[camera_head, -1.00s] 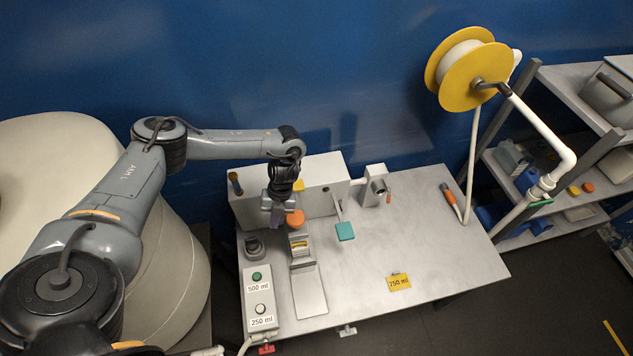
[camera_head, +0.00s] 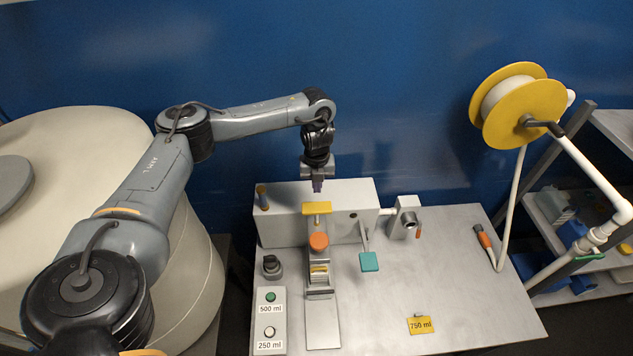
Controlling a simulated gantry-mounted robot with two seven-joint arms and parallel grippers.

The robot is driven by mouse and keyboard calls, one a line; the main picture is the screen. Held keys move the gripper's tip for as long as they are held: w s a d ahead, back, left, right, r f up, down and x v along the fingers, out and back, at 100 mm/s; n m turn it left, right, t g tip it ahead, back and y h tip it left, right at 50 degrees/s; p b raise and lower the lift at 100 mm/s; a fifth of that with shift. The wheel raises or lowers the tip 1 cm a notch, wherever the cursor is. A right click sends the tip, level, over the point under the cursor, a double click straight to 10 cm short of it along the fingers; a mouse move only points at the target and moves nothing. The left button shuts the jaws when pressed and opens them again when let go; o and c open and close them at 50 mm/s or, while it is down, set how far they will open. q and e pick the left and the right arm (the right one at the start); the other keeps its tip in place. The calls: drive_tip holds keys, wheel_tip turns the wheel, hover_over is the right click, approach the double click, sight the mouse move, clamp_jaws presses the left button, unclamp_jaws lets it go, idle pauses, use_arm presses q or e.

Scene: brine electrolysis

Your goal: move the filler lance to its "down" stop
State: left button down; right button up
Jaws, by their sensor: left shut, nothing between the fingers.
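The filler housing (camera_head: 285,225) is a long white box at the back of the table. A yellow crossbar handle (camera_head: 317,208) on a short stem stands at its front edge; it looks like the filler lance's handle. A round orange cap (camera_head: 319,241) sits just below it, above a small metal holder (camera_head: 320,273). The lance's lower part is not clearly visible. My left gripper (camera_head: 317,187) points down just above and behind the yellow handle, its fingers together and empty. It appears apart from the handle. My right gripper is not in view.
A teal paddle lever (camera_head: 369,262) and a grey valve block (camera_head: 404,217) stand to the right. A button box (camera_head: 269,318) and a black knob (camera_head: 271,267) are at the left. The right of the table (camera_head: 465,270) is mostly clear, with an orange-tipped hose (camera_head: 483,237).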

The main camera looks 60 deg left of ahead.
sight(317, 206)
use_arm(q)
wheel_tip(317, 206, down, 4)
drive_tip(key=shift+r+b, duration=0.15)
drive_tip(key=shift+b, duration=0.25)
drive_tip(key=shift+f+p, duration=0.65)
drive_tip(key=shift+f, duration=1.35)
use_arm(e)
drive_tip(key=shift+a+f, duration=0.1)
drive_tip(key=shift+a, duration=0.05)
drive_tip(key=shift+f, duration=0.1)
